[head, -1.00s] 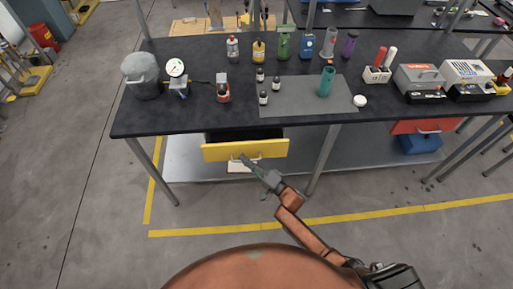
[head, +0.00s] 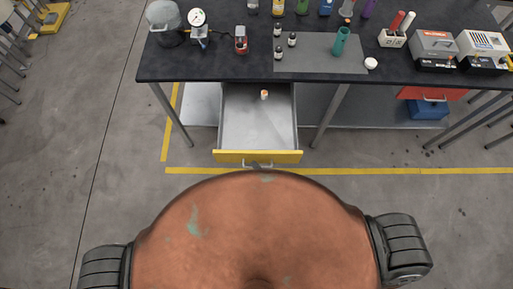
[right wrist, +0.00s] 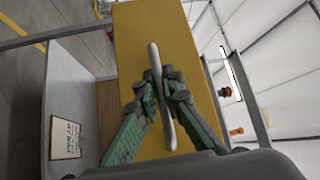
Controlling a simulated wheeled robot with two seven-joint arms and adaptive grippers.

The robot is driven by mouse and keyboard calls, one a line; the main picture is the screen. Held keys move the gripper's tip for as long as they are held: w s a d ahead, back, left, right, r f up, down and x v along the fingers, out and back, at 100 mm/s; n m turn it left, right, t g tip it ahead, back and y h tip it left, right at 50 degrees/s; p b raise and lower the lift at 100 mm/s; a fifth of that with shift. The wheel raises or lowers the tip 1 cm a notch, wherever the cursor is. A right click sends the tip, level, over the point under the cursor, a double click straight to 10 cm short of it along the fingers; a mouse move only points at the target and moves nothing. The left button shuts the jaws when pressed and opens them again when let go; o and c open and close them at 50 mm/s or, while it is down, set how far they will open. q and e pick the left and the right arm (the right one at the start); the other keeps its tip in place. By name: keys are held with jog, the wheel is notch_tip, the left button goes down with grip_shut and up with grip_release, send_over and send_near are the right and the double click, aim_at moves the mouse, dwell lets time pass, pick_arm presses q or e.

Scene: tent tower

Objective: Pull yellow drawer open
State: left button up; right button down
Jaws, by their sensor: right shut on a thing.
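The yellow drawer (head: 228,156) under the black table is pulled well out, and its grey inside shows in the head view. Its yellow front also fills the middle of the right wrist view (right wrist: 135,45). The pale bar handle (right wrist: 154,55) runs across that front. My right gripper (right wrist: 160,88) is shut on the handle, with a green-padded finger on each side of the bar. In the head view my round body hides nearly all of the right gripper. My left gripper is not in view.
A small bottle (head: 264,95) lies or stands in the drawer. The black table (head: 210,68) above carries bottles, a grey mat (head: 310,63) and instruments. Table legs stand on both sides of the yellow drawer.

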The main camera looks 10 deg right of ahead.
jog(key=s+p, duration=0.1)
jog(key=s, duration=0.5)
jog(key=shift+s+a, duration=0.3)
jog(key=shift+s, duration=0.1)
jog(key=c, duration=2.3)
grip_release()
jog(key=v, duration=1.2)
